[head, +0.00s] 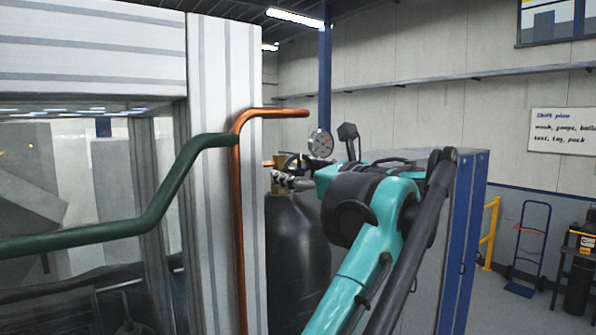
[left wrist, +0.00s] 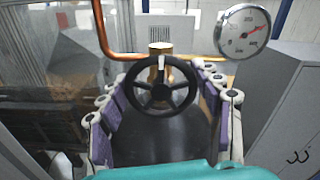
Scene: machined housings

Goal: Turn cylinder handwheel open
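The black spoked handwheel (left wrist: 161,86) sits on a brass valve (left wrist: 160,52) in the left wrist view. Below it is the dark gas cylinder (left wrist: 165,140), which stands upright in the head view (head: 297,260). My left gripper (left wrist: 168,70) has its fingers spread, one on each side of the handwheel. The left finger is very close to the rim; I cannot tell whether either finger touches it. In the head view my left gripper (head: 292,180) is at the cylinder's top, partly hiding the valve and wheel. My right gripper is in neither view.
A round pressure gauge (left wrist: 243,32) is beside the valve. A copper pipe (head: 239,220) runs up the pale post (head: 213,90) left of the cylinder. A dark green bent bar (head: 165,195) crosses the left. A grey-and-blue cabinet (head: 462,230) stands right of my arm.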

